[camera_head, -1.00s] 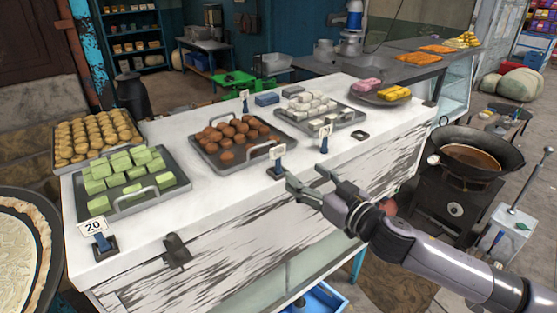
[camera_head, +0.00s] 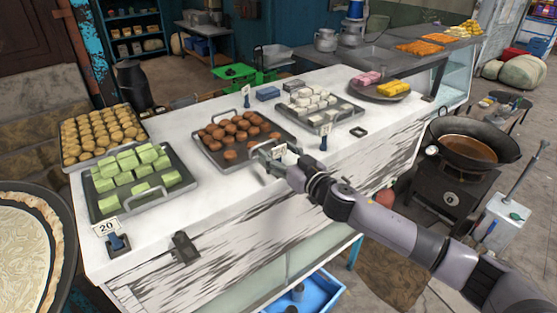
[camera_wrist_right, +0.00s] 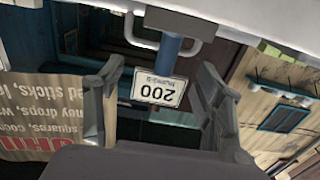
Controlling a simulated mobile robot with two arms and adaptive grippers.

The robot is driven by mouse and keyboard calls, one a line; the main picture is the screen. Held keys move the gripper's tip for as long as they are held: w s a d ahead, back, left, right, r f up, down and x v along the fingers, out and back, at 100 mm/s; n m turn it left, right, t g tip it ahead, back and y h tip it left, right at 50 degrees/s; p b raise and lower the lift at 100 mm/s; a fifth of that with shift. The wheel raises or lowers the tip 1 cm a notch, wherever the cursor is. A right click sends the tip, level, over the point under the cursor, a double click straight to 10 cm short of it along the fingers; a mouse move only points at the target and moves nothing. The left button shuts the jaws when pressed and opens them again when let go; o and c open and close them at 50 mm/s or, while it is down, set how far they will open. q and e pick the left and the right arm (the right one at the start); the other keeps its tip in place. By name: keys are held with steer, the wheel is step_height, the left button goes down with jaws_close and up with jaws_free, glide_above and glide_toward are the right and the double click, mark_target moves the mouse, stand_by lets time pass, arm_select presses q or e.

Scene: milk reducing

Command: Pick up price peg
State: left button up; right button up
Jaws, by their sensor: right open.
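A price peg with a white card (camera_head: 279,150) stands at the front of the counter before the brown sweets, partly hidden by my right gripper (camera_head: 269,163). In the right wrist view its card, reading 200 upside down (camera_wrist_right: 160,88), and blue stem (camera_wrist_right: 172,47) show between the two fingers of my right gripper (camera_wrist_right: 160,74). The fingers are open, with visible gaps on both sides of the card. Other price pegs stand at the front left, marked 20 (camera_head: 106,229), at the front right (camera_head: 324,138) and at the back (camera_head: 246,97). My left gripper is not in view.
The white counter (camera_head: 215,200) carries trays of green sweets (camera_head: 133,213), brown sweets (camera_head: 200,158) and white sweets (camera_head: 318,127). A dark clip-like piece (camera_head: 185,247) sits on the front edge. A wok (camera_head: 468,148) stands at the right.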

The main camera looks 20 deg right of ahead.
steer(key=c, duration=1.3)
